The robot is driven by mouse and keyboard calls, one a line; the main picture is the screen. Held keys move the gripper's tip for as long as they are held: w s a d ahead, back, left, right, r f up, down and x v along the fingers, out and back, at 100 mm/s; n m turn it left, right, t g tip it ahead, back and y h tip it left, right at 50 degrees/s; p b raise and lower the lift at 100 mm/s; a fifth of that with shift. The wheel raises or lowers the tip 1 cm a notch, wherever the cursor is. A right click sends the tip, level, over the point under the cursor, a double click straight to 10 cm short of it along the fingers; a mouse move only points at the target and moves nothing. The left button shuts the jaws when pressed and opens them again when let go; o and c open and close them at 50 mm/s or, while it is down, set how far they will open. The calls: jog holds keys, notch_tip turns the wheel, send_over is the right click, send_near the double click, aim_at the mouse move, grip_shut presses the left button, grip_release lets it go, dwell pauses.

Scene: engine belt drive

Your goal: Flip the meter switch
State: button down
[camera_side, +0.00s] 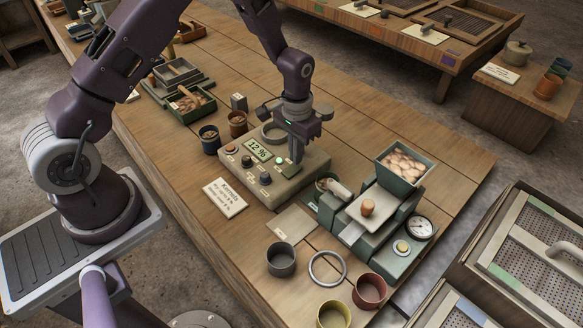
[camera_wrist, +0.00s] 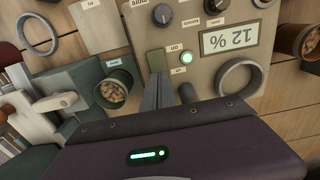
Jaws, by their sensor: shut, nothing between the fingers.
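The meter (camera_side: 270,178) is a beige box on the wooden bench, with knobs and a display reading 12 %. In the wrist view its panel (camera_wrist: 205,80) appears upside down, with the display (camera_wrist: 230,38) at the right. A dark green switch (camera_wrist: 156,62) is on the panel beside a lit green lamp (camera_wrist: 186,58). Small labels stand around it, one reading on. My gripper (camera_side: 297,160) points down over the meter's right end, shut and empty. In the wrist view its fingertips (camera_wrist: 158,78) are at the switch's edge and hide part of it. I cannot tell whether they touch.
A round ring or cup (camera_wrist: 239,78) stands at the meter's back. A green machine with a hopper of nuts (camera_side: 404,160) stands right of the meter. A label card (camera_side: 225,197) lies in front. Cups (camera_side: 281,260) and a metal ring (camera_side: 327,268) are at the near end.

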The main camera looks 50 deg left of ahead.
jog(key=shift+f, duration=0.95)
dwell(0.5)
jog(key=shift+r, duration=3.55)
notch_tip(320, 180, up, 9)
jog(key=t, duration=0.1)
send_over(291, 171)
jog(key=s+r+t, duration=0.2)
jog(key=s+r, duration=0.6)
jog(key=r, duration=0.3)
jog(key=s+d+r+t, duration=0.1)
jog(key=s+r, duration=0.3)
jog(key=s, duration=1.2)
jog(key=shift+s+d+r+t, duration=0.2)
jog(key=shift+r+t, duration=0.1)
jog(key=shift+t, duration=0.5)
